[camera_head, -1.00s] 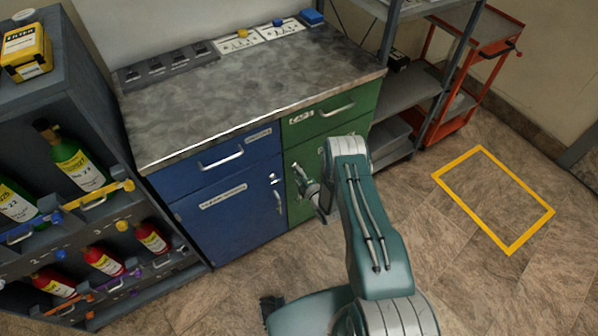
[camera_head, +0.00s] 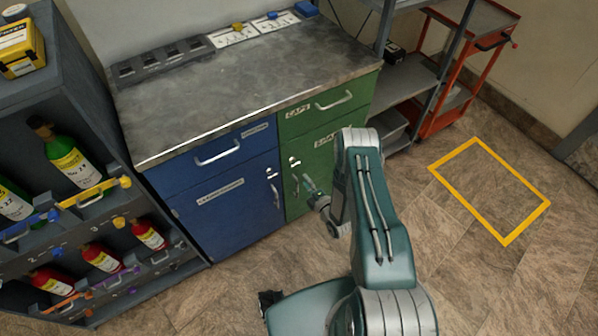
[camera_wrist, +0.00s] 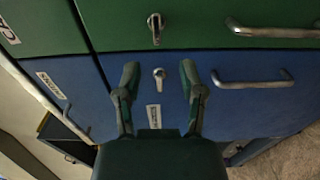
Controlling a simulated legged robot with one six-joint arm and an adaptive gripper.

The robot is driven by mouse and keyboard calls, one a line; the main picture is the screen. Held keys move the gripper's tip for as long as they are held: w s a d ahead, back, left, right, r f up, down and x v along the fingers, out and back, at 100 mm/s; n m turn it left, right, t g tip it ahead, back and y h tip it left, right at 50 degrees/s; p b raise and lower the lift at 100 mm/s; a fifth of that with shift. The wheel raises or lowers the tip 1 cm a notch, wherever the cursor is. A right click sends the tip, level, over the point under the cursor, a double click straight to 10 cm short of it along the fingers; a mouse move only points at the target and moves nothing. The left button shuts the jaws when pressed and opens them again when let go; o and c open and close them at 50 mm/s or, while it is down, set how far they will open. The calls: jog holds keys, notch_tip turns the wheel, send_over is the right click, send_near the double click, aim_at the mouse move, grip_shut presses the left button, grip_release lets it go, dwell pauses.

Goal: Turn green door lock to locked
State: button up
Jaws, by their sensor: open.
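The green door (camera_head: 326,165) is closed at the right of the cabinet. Its lock (camera_head: 294,162) is a small light metal piece above the door handle (camera_head: 296,185). In the wrist view the green door lock (camera_wrist: 155,28) is near the top, its turning piece lying along the picture's vertical. My gripper (camera_head: 308,184) is in front of the green door, and its outline there is small. In the wrist view my gripper (camera_wrist: 159,72) is open and empty, its two fingers framing the blue door's lock (camera_wrist: 159,78); the green lock lies beyond the fingertips.
The blue door (camera_head: 228,212) adjoins on the left, with its handle (camera_wrist: 252,84) beside its lock. The green door handle (camera_wrist: 275,32) sticks out right of the green lock. Drawers are above both doors. A bottle rack (camera_head: 75,225) stands left, a grey shelf (camera_head: 405,85) right. Floor in front is clear.

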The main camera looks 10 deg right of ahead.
jog(key=v, duration=0.4)
dwell(0.4)
